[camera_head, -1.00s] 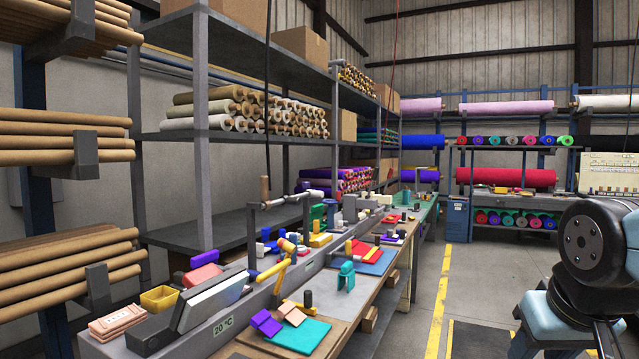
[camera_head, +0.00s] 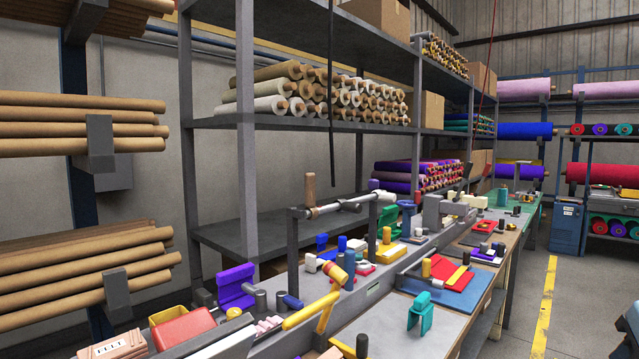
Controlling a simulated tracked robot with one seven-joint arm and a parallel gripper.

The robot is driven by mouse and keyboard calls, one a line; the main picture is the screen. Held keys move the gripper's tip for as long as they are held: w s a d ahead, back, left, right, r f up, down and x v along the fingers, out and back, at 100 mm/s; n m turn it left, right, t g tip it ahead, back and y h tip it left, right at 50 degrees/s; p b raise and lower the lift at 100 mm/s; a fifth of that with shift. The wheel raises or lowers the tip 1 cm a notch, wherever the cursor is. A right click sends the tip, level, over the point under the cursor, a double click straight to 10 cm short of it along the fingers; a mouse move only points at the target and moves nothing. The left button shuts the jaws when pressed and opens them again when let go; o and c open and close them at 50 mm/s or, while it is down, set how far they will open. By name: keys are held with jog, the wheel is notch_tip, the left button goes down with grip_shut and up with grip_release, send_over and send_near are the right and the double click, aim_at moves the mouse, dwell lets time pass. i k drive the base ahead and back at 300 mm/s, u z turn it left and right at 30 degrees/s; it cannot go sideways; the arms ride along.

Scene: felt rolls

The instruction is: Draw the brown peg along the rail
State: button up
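The brown peg (camera_head: 310,188) stands upright at the left end of the rail (camera_head: 345,206). Whether the peg sits in a slot or on a collar is too small to tell. My gripper is not in view, and nothing touches the peg.
Below the rail, the bench (camera_head: 390,325) is crowded with small coloured objects, including a yellow-handled tool (camera_head: 311,311), a purple bracket (camera_head: 235,286) and a teal clamp (camera_head: 420,314). Shelves of rolls (camera_head: 283,90) rise behind. Floor (camera_head: 580,300) at right is clear.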

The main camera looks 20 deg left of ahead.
aim_at(310, 178)
jog(key=u, duration=0.4)
jog(key=i, duration=1)
jog(key=u, duration=0.6)
jog(key=k, duration=0.75)
jog(key=u, duration=0.2)
jog(key=i, duration=0.8)
jog(key=z, duration=0.05)
